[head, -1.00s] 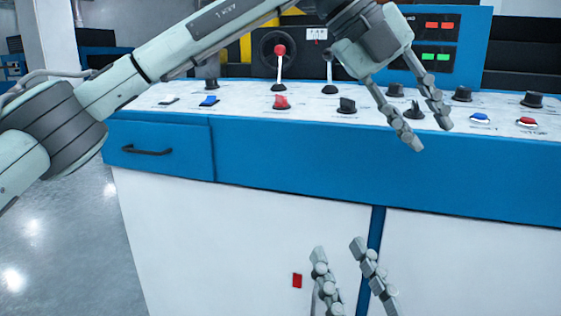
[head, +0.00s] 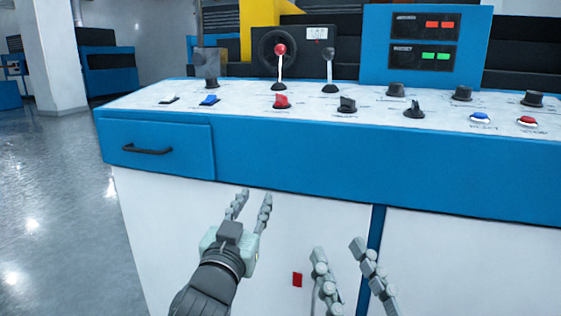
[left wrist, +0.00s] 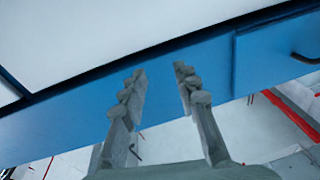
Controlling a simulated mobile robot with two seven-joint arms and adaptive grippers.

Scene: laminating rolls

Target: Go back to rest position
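My left gripper (head: 254,196) is in front of the white cabinet front, below the blue edge of the control panel. Its fingers are apart with nothing between them. It also shows open and empty in the left wrist view (left wrist: 158,72). My right gripper (head: 338,248) is at the bottom middle of the head view, to the right of the left one. Its fingers are apart and empty, and its base is cut off by the frame.
The control panel (head: 240,113) carries a red-knobbed lever (head: 280,60), a dark lever (head: 329,68), a red switch (head: 281,102), a blue switch (head: 209,100) and several black knobs. A drawer handle (head: 147,150) projects from the blue front. Open floor (head: 55,210) lies to the left.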

